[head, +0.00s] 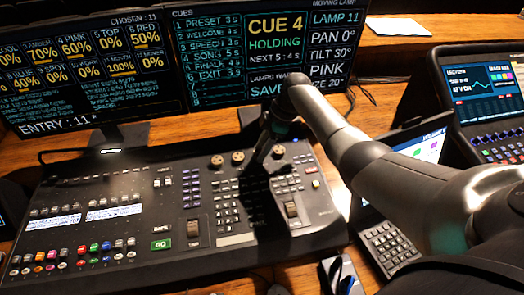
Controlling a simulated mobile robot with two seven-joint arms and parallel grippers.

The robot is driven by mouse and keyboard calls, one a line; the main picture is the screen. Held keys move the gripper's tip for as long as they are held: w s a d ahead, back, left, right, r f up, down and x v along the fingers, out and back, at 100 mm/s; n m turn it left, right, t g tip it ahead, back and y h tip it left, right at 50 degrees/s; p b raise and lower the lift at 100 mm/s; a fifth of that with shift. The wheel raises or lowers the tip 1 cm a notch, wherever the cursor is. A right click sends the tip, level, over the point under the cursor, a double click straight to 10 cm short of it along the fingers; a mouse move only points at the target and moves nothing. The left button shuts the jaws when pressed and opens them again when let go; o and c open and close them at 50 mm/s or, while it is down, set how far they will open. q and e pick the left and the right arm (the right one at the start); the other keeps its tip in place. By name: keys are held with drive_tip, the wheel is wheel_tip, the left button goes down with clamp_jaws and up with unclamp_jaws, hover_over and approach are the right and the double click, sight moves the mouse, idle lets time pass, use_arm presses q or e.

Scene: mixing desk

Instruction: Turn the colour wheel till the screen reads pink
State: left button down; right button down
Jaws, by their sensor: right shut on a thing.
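The mixing desk (130,190) lies across the wooden table. A row of small brown wheels runs along its upper part, with one wheel (217,160) at the left, one (238,157) beside it and one (278,150) at the right. My right gripper (261,160) points down into this row and is shut on the colour wheel, which its jaws mostly hide. The screen (329,45) above shows lamp 11, pan 0°, tilt 30° and the word PINK. My left gripper is not in view.
A wide monitor (80,60) with percentages stands at the back left. A tilted tablet (425,145) and a second console (490,100) stand at the right, close to my right arm. A keypad (388,245) lies right of the desk. A white paper (397,27) lies at the back.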

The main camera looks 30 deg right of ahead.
idle(0.4)
drive_tip(key=shift+c, duration=2.2)
unclamp_jaws()
drive_tip(key=p+v, duration=0.2)
drive_tip(key=v, duration=1.3)
drive_tip(key=shift+r, duration=0.15)
